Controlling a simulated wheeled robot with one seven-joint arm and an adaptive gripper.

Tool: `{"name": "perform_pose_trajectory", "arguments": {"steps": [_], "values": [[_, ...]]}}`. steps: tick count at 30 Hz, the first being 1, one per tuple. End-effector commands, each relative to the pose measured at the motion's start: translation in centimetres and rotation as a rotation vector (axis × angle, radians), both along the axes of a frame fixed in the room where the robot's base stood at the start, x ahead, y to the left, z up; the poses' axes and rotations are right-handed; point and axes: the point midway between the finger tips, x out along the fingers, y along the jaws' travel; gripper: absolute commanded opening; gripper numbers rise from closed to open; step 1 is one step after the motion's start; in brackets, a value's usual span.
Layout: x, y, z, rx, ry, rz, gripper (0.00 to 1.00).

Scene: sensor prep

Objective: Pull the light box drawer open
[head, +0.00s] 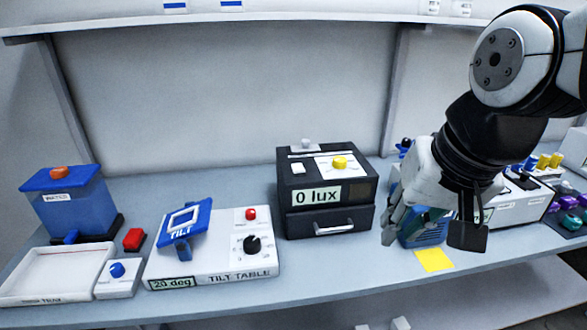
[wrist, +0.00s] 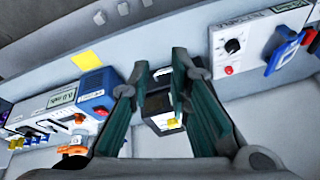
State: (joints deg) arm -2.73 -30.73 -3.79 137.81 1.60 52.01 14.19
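The black light box (head: 286,192) stands on the bench in the middle of the head view, with a "0 lux" label and a yellow knob on top. Its drawer (head: 300,226) is the lower black part, with a pale bar handle (head: 334,228) on its front. The drawer looks shut or nearly so. My gripper (head: 428,240) is right of the light box, apart from the handle, with its fingers spread and empty. In the wrist view the open fingers (wrist: 160,72) frame the dark light box (wrist: 158,103), partly hidden behind them.
A tilt table (head: 215,268) stands left of the light box, with a white tray (head: 55,275) and a blue bin (head: 75,210) farther left. A blue device is partly hidden behind my gripper. A yellow note (head: 433,260) lies near the front edge. Bench before the drawer is clear.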

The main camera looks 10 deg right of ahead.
Motion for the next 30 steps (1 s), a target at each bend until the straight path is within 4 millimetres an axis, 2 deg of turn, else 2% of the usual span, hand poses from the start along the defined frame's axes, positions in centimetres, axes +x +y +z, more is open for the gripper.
{"name": "perform_pose_trajectory", "arguments": {"steps": [1,8,14,18,24,30], "values": [[1.6,0.1,0.1,0.035,0.024,-0.062,0.18],[9.0,0.2,-0.8,0.174,0.107,-0.392,0.18],[15.3,0.2,-3.4,0.248,0.166,-0.689,0.18],[19.4,0.1,-6.0,0.277,0.191,-0.895,0.18],[23.5,0.0,-9.5,0.293,0.199,-1.112,0.18],[24.9,0.0,-11.1,0.299,0.197,-1.198,0.18]]}}
